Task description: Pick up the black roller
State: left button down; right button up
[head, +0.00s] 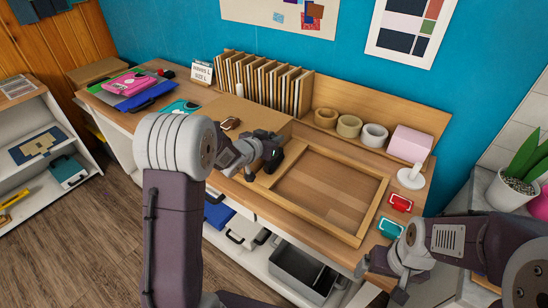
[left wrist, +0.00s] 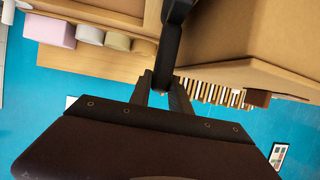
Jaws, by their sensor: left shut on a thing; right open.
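My left gripper (head: 266,149) is over the workbench, beside the left edge of a wooden frame tray. It is shut on the black roller, whose dark handle (left wrist: 173,42) rises from between the fingertips (left wrist: 164,88) in the left wrist view. In the head view the roller (head: 276,160) is a small dark shape at the gripper, partly hidden by it. I cannot tell whether the roller touches the surface below. My right gripper (head: 380,278) is at the bench's front right, open and apart from the roller.
The wooden frame tray (head: 373,213) is empty. Behind it stand several vinyl rolls, including a tan one (head: 349,126) and a pink one (head: 410,144). A cardboard box (head: 225,107) stands behind my left gripper.

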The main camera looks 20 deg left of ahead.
dwell(0.7)
pick_arm(q)
notch_tip(320, 180, up, 18)
jog(key=p, duration=0.8)
jog(key=c, duration=2.1)
grip_release()
grip_shut()
